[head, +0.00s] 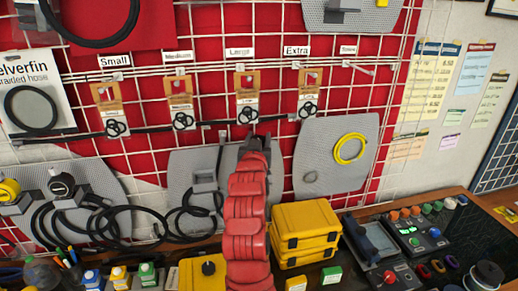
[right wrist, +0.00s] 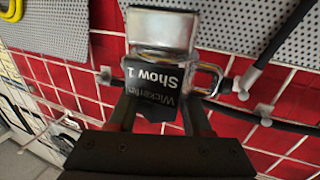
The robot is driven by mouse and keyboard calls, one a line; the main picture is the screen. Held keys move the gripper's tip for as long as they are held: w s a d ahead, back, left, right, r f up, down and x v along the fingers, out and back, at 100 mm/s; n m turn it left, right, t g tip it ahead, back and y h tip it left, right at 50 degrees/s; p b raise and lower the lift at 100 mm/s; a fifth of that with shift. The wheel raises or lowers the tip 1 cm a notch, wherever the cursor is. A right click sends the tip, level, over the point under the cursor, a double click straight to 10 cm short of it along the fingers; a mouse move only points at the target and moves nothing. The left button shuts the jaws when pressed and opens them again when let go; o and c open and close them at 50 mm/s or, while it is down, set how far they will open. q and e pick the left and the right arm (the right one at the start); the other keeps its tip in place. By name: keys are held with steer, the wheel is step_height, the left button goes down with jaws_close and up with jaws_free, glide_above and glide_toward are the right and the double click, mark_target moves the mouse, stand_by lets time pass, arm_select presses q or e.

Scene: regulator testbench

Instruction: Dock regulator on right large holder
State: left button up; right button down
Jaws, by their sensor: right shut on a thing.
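The regulator (right wrist: 163,85), a metal and black body with upside-down lettering, is between the fingers of my right gripper (right wrist: 163,118) in the right wrist view. The gripper is shut on it. A metal loop and a dark hose end show at its right. In the head view my right gripper (head: 256,143) is raised before the wall grid, and the regulator is hard to make out there. A grey holder (head: 205,181) sits on the grey perforated panel left of the gripper. Which holder is the right large one is unclear. My left gripper is out of view.
Black hoses (head: 125,222) hang at the left. A right panel (head: 318,140) bears a yellow ring (head: 349,149). Yellow cases (head: 304,222) and a control box (head: 418,228) stand on the bench below. Small packets (head: 247,104) hang in a row above the gripper.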

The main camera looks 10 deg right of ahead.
step_height(320, 180, down, 3)
steer(key=shift+d+f, duration=0.1)
steer(key=shift+f, duration=0.05)
steer(key=c, duration=0.8)
jaws_free()
steer(key=shift+w, duration=0.1)
steer(key=o, duration=0.5)
steer(key=shift+c, duration=0.2)
